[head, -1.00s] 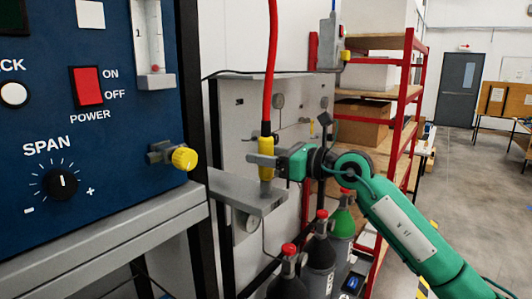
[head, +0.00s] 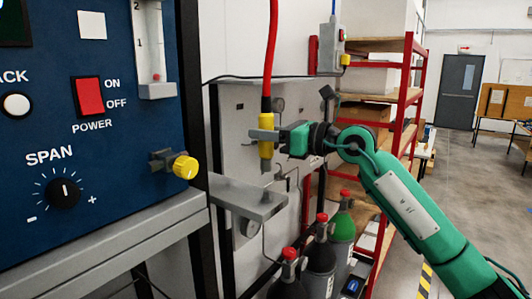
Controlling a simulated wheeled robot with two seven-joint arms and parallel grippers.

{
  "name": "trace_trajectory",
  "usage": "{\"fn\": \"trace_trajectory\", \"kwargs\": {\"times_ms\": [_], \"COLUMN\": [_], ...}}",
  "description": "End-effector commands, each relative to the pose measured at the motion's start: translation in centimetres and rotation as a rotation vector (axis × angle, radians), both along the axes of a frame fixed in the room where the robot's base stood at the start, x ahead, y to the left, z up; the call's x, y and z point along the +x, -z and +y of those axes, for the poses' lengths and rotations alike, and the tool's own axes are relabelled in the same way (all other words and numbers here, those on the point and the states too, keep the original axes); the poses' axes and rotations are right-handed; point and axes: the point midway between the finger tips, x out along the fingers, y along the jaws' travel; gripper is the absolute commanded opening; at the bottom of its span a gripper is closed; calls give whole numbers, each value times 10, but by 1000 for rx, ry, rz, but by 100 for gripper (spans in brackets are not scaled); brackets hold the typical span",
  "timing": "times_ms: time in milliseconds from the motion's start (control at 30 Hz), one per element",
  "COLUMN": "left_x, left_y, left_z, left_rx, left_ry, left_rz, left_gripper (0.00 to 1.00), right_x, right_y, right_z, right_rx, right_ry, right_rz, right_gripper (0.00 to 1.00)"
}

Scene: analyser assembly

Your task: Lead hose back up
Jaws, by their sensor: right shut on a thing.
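A red hose (head: 270,50) hangs down from the top of the head view. A black sleeve and a yellow end fitting (head: 266,150) with a short grey tip form its lower end. My right gripper (head: 264,134) comes in from the right and is shut on the yellow fitting. The fitting hangs upright, its tip a little above a grey bracket shelf (head: 248,197). The far finger is partly hidden behind the fitting. My left gripper is not in view.
The blue analyser panel (head: 120,200) with a yellow-knobbed valve (head: 184,167) fills the left. Gas cylinders (head: 341,226) with red caps stand below the shelf. A red rack (head: 408,90) with boxes stands behind my right arm. Floor at right is open.

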Motion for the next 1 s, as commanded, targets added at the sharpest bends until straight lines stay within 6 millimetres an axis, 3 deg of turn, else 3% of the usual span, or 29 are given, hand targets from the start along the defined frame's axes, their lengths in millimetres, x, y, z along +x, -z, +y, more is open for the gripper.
{"fn": "trace_trajectory", "kwargs": {"times_ms": [33,200,500,733,1000], "left_x": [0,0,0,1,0], "left_y": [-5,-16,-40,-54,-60], "left_z": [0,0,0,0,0], "left_rx": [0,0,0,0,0], "left_ry": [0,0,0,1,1], "left_rz": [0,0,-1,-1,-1], "left_gripper": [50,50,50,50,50], "right_x": [0,-1,-1,-1,0], "right_y": [-23,-82,-175,-219,-238], "right_z": [0,0,0,1,1], "right_rx": [1,1,0,-1,-2], "right_ry": [0,0,0,-1,0], "right_rz": [-6,-5,-2,0,1], "right_gripper": [0,0,0,0,0]}}
